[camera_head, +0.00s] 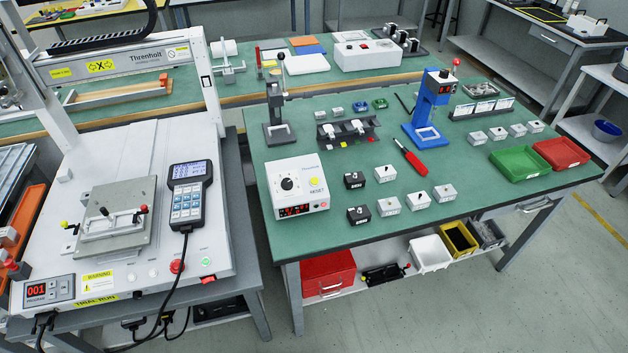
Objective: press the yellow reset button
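The yellow reset button (314,182) is a small round yellow button on the white control box (291,196). The box stands near the front left of the green worktable. A black knob (287,184) is left of the button, a "RESET" label is just below it, and a red-digit display (292,210) is on the box's front. Nothing covers the button. Neither of my grippers shows in the head view.
A gantry machine (130,215) with a handheld pendant (188,190) stands left of the green table (300,140). Black and white small blocks (385,174) and a red screwdriver (410,157) lie right of the box. A blue press (430,110) stands farther back.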

